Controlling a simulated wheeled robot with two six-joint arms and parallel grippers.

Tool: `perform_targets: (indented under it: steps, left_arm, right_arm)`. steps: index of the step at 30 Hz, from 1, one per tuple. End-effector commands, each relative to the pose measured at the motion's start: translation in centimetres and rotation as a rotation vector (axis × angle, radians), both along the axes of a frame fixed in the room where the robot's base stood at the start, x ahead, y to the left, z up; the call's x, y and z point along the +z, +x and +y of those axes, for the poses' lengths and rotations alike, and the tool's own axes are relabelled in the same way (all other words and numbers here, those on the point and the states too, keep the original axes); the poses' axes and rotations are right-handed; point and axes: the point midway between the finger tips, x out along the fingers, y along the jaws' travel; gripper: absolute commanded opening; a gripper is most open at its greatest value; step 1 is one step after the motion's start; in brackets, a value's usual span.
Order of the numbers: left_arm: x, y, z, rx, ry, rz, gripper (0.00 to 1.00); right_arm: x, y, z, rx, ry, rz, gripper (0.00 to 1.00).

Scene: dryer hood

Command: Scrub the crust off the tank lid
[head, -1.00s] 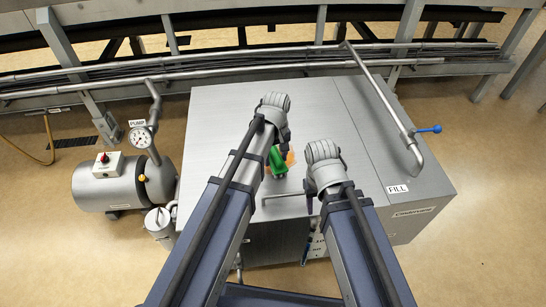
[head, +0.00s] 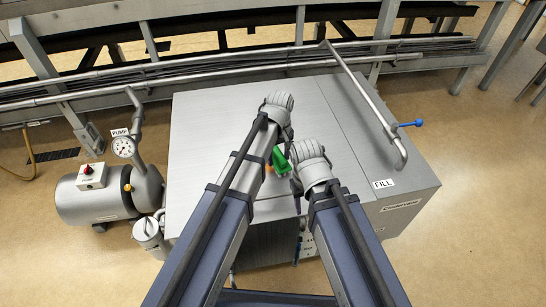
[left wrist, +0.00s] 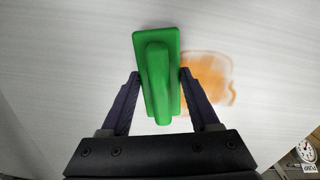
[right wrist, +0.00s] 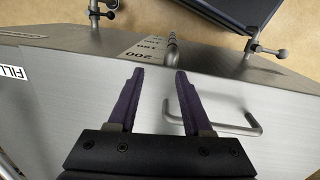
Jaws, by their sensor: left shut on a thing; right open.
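My left gripper (left wrist: 160,74) is shut on a green scrubber (left wrist: 156,50), gripping its raised handle. The scrubber also shows in the head view (head: 280,161), just below the left wrist. An orange crust patch (left wrist: 208,76) lies on the brushed grey tank lid (left wrist: 70,60), beside the scrubber and partly behind it and a finger. In the head view only a sliver of orange shows left of the scrubber. I cannot tell whether the scrubber touches the lid. My right gripper (right wrist: 160,73) is open and empty above the lid's front part.
A bent metal handle (right wrist: 245,128) stands near the lid's front edge, close to my right gripper. A long pipe (head: 365,95) with a blue-handled valve (head: 411,124) runs over the lid's right side. A pump (head: 105,193) with a gauge stands left. The lid's left area is clear.

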Motion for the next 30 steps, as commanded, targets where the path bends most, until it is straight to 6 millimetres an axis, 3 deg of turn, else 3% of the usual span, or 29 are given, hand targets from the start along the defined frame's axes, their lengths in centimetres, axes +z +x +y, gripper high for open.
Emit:
perform_targets:
  steps: [7, 21, 30]
  left_arm:
    - [-0.2, 0.4, -1.4, -0.002, -0.003, -0.001, 0.18]
    - [0.1, 2.5, -0.7, 0.001, -0.002, -0.001, 0.17]
    - [0.0, 2.3, -0.3, 0.000, -0.001, 0.000, 0.17]
  right_arm:
    - [-0.2, 0.0, 0.0, 0.000, 0.000, 0.000, 0.50]
    - [0.0, 0.0, 0.0, 0.000, 0.000, 0.000, 0.50]
    - [0.0, 0.0, 0.0, 0.000, 0.000, 0.000, 0.50]
